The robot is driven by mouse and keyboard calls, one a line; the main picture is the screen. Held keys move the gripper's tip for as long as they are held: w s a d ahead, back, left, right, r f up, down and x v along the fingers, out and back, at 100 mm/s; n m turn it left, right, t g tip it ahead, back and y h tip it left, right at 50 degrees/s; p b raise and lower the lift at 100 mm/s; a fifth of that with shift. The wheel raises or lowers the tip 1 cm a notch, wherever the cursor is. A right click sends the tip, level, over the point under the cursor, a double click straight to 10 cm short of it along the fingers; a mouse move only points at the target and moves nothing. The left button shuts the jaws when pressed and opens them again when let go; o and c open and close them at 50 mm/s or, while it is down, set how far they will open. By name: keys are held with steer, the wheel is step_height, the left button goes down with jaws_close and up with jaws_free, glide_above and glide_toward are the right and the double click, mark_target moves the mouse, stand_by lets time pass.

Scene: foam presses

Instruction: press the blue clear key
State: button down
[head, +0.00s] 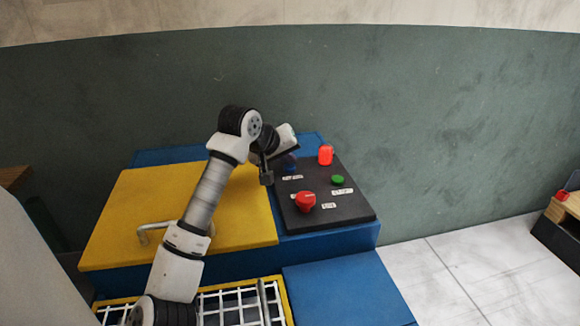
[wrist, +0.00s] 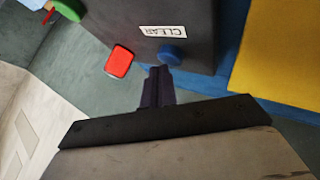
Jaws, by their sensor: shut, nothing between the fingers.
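The blue clear key (wrist: 171,54) is a round button on the dark control panel, beside a white label reading CLEAR (wrist: 162,31) in the wrist view. In the head view the blue key (head: 290,168) shows at the panel's far left, partly hidden by my arm's end. My gripper (wrist: 159,72) is shut and empty. In the wrist view its fingertips appear just short of the blue key. I cannot tell whether they touch it.
The dark panel (head: 345,210) also carries a red lamp (head: 326,155), a green button (head: 338,180) and a red knob (head: 306,202). A yellow lid (head: 120,205) with a handle (head: 150,233) lies to the left. A white grid (head: 235,305) is in front.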

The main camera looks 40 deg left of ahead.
mark_target(285, 169)
steer(key=shift+s+d+f+b, duration=0.1)
steer(key=shift+s+f+b, duration=0.1)
steer(key=shift+f+b, duration=0.7)
stand_by(0.8)
steer(key=shift+r, duration=0.1)
steer(key=shift+a+r, duration=0.35)
steer(key=shift+a, duration=0.25)
steer(key=shift+r, duration=0.15)
steer(key=shift+a+r+p, duration=0.15)
steer(key=shift+r+p, duration=0.3)
steer(key=shift+r, duration=0.2)
steer(key=shift+w+r+p, duration=0.1)
steer(key=shift+r+p, duration=0.65)
steer(key=shift+r, duration=1.2)
steer(key=shift+d, duration=0.2)
